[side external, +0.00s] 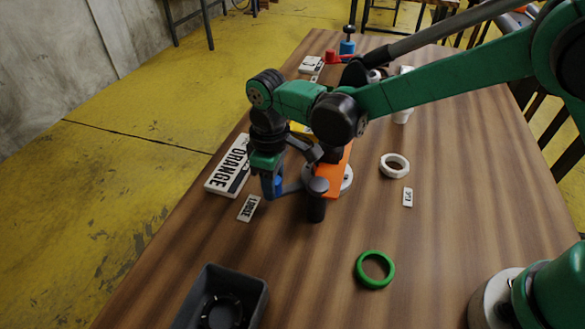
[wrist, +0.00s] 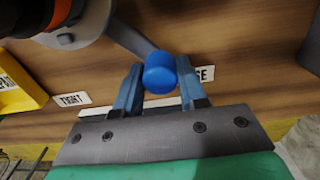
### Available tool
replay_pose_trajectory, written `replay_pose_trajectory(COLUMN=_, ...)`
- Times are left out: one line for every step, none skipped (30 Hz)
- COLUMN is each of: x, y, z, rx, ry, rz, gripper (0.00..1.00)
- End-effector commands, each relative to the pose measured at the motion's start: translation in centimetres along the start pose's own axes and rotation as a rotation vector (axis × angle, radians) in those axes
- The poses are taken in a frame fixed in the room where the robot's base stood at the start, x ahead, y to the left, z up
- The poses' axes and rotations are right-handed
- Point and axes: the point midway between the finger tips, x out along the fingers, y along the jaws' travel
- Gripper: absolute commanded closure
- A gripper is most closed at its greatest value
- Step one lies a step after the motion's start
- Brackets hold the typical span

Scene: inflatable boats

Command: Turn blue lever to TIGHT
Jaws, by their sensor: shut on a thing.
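The blue lever knob (wrist: 160,73) sits between the two fingers of my gripper (wrist: 157,66), which is shut on it. In the side external view my gripper (side external: 269,187) points down at the blue knob (side external: 279,184), partly hiding it. A grey lever bar (wrist: 133,37) runs from the knob to a round grey pivot. The LOOSE label (side external: 248,208) lies right by the knob; in the wrist view the knob and a finger partly cover it. The TIGHT label (wrist: 72,99) lies left of the fingers in the wrist view, and I cannot make it out in the side view.
An orange bar (side external: 327,183) and a dark upright handle (side external: 316,208) stand close beside my gripper. An ORANGE sign (side external: 229,164) lies behind it. A dark grey bin (side external: 258,297), green ring (side external: 374,283) and white ring (side external: 384,167) are on the table. The front middle is clear.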

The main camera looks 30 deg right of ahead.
Motion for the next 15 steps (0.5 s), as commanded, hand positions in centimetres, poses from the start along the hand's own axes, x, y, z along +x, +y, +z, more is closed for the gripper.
replay_pose_trajectory(x=-0.1, y=0.0, z=0.0, rx=0.005, ry=-0.001, rz=-0.001, gripper=1.00)
replay_pose_trajectory(x=-0.1, y=0.0, z=-0.1, rx=0.009, ry=-0.001, rz=-0.001, gripper=1.00)
replay_pose_trajectory(x=-0.1, y=0.1, z=-0.1, rx=0.014, ry=-0.001, rz=-0.001, gripper=1.00)
replay_pose_trajectory(x=-0.1, y=0.1, z=-0.1, rx=0.020, ry=-0.001, rz=-0.001, gripper=1.00)
replay_pose_trajectory(x=-0.1, y=0.2, z=-0.1, rx=0.025, ry=-0.001, rz=-0.001, gripper=1.00)
replay_pose_trajectory(x=-0.1, y=0.2, z=-0.2, rx=0.034, ry=-0.001, rz=-0.001, gripper=1.00)
replay_pose_trajectory(x=-0.1, y=0.3, z=-0.3, rx=0.042, ry=-0.001, rz=-0.001, gripper=1.00)
replay_pose_trajectory(x=-0.1, y=0.4, z=-0.3, rx=0.052, ry=-0.001, rz=-0.001, gripper=1.00)
replay_pose_trajectory(x=-0.1, y=0.5, z=-0.4, rx=0.065, ry=-0.001, rz=-0.001, gripper=1.00)
replay_pose_trajectory(x=-0.1, y=0.6, z=-0.5, rx=0.075, ry=-0.001, rz=-0.001, gripper=1.00)
replay_pose_trajectory(x=-0.1, y=0.7, z=-0.6, rx=0.088, ry=-0.001, rz=-0.001, gripper=1.00)
replay_pose_trajectory(x=-0.1, y=0.8, z=-0.6, rx=0.104, ry=-0.001, rz=-0.001, gripper=1.00)
replay_pose_trajectory(x=-0.1, y=0.9, z=-0.7, rx=0.117, ry=-0.001, rz=-0.001, gripper=1.00)
replay_pose_trajectory(x=-0.1, y=1.1, z=-0.8, rx=0.132, ry=-0.001, rz=-0.001, gripper=1.00)
replay_pose_trajectory(x=-0.1, y=1.2, z=-0.9, rx=0.151, ry=-0.001, rz=-0.001, gripper=1.00)
